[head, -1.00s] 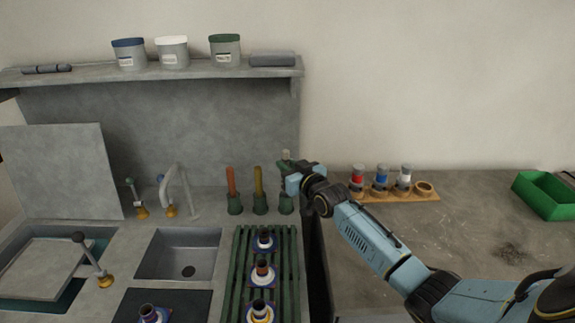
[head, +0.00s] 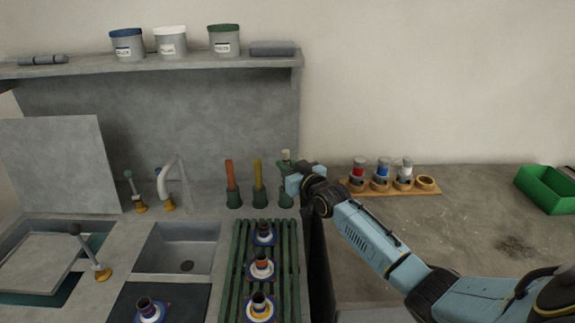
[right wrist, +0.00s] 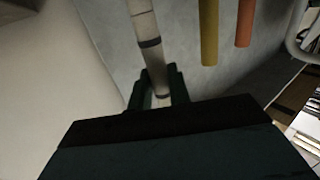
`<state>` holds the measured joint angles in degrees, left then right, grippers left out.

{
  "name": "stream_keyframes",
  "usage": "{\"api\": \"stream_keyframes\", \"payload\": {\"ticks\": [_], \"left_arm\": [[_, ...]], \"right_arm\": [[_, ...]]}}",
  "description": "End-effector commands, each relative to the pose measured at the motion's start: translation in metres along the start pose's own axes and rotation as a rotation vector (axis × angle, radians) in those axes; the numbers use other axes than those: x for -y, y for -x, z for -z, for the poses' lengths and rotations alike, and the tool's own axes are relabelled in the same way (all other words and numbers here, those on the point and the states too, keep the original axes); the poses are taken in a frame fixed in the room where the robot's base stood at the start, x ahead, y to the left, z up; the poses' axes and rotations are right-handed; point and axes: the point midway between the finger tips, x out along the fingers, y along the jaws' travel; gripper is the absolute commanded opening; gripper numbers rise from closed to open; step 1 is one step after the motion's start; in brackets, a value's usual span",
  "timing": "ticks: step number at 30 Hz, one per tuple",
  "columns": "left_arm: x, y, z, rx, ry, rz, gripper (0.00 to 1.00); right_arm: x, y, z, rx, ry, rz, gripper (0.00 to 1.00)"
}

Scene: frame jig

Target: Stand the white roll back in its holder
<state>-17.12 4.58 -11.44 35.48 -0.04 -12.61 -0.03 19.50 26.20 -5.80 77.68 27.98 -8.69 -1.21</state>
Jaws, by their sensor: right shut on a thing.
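The white roll (right wrist: 147,37), off-white with dark bands, runs between the fingers of my right gripper (right wrist: 160,90) in the right wrist view. In the head view, the roll's pale top (head: 286,154) sticks up above my right gripper (head: 287,170), which is shut on it. The roll looks about upright over a green holder (head: 286,199), at the right end of a row of holders. The gripper hides the roll's middle, and I cannot tell whether its lower end is inside the holder. My left gripper is not in view.
An orange roll (head: 230,174) and a yellow roll (head: 258,173) stand in green holders (head: 233,199) just left. A shelf (head: 200,66) with tubs is above. A green slatted rack (head: 240,270) is in front. A wooden bottle rack (head: 425,192) and green bin (head: 546,190) are right.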

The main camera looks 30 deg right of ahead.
Motion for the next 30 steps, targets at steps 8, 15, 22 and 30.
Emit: {"api": "stream_keyframes", "payload": {"ticks": [8,15,22,30], "left_arm": [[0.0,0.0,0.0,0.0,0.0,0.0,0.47],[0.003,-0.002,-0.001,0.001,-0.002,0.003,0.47],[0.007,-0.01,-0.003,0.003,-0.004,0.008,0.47],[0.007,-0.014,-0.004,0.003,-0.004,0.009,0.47]], "right_arm": [[0.0,0.0,-0.001,-0.001,0.0,0.0,0.0],[0.0,0.0,-0.003,-0.001,0.0,0.0,0.0],[0.0,-0.001,-0.014,0.0,0.001,0.001,0.0],[0.0,-0.001,-0.02,0.0,0.001,0.001,0.0]]}}
